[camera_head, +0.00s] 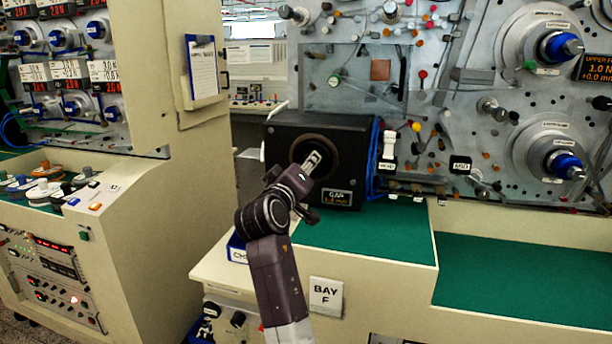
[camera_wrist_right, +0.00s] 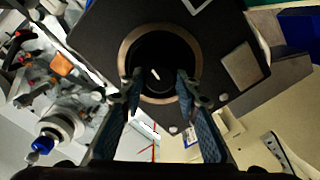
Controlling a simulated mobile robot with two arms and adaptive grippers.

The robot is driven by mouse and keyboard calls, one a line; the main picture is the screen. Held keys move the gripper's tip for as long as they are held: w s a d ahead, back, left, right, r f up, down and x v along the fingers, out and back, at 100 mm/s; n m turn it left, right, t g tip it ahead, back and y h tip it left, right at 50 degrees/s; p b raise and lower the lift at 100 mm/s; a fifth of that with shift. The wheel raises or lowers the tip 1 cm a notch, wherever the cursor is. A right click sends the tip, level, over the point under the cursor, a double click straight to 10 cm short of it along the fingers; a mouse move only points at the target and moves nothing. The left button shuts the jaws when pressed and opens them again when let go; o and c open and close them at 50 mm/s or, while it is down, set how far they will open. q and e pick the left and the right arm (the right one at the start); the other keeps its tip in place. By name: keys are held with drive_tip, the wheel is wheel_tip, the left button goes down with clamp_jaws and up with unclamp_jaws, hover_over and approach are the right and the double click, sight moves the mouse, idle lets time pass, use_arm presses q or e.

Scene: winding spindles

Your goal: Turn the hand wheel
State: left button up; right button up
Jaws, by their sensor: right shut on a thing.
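The hand wheel is a dark round part with a brown rim (camera_head: 331,151) on the front of a black box (camera_head: 350,135). It also shows in the right wrist view as a black disc (camera_wrist_right: 160,55) within a tan ring, with a small pale mark. My right gripper (camera_head: 314,161) reaches the wheel from the front and covers part of it. In the right wrist view, the fingers of my right gripper (camera_wrist_right: 158,90) are on both sides of the wheel's lower part, shut on it. My left gripper is not in view.
A green work surface (camera_head: 400,237) lies under the box, with a cream panel labelled BAY F (camera_head: 326,296) below. Blue cables (camera_head: 374,160) run beside the box. A metal panel with spindles and knobs (camera_head: 565,155) stands at right. A cream cabinet (camera_head: 195,165) stands at left.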

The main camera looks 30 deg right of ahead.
drive_tip(key=shift+f+m+b, duration=0.4)
drive_tip(key=shift+m+b, duration=0.1)
drive_tip(key=shift+m, duration=0.3)
drive_tip(key=o, duration=1.2)
drive_tip(key=shift+s+r, duration=0.1)
drive_tip(key=shift+r, duration=0.05)
drive_tip(key=shift+c, duration=0.2)
drive_tip(key=shift+r, duration=0.1)
drive_tip(key=shift+r, duration=0.1)
wheel_tip(320, 180, up, 10)
drive_tip(key=shift+f, duration=0.15)
